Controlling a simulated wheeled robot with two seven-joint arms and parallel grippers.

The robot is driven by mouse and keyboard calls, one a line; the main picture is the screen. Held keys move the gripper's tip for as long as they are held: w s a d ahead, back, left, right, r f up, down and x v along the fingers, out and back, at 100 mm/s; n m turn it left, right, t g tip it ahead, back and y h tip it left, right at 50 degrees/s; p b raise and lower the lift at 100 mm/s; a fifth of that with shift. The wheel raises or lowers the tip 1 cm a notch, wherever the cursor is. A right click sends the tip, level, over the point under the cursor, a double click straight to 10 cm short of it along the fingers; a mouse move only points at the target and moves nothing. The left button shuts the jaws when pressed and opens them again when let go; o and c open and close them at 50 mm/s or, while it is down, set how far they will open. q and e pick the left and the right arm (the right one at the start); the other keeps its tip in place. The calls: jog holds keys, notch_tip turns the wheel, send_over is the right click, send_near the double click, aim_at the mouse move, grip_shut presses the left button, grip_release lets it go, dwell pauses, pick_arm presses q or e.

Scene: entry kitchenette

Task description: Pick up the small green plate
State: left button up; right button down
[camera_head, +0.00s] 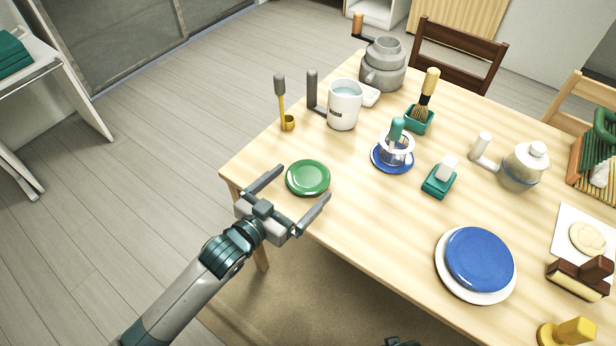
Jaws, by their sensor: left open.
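The small green plate (308,178) lies flat on the wooden table, close to its left front edge. My left gripper (296,183) is open, with its two fingers spread at the near side of the plate. One finger points past the plate's left side and the other reaches toward its lower right side. The plate's rim shows nearly whole, and I cannot tell whether a finger touches it. My right gripper is not clearly seen; only a small dark part shows at the bottom edge.
A white mug (345,104) and a yellow scoop (287,122) stand behind the plate. A blue saucer with a cup (392,160) is to its right. A blue plate (480,259) on a white one lies farther right. The table (370,220) is bare between them.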

aim_at(307, 178)
pick_arm(q)
jog(key=shift+w, duration=0.1)
jog(key=shift+f+x, duration=0.15)
jog(key=shift+x, duration=1.1)
jog(key=shift+f+x, duration=0.15)
jog(key=shift+x, duration=1.15)
jog(key=shift+a, duration=0.2)
jog(key=c, duration=1)
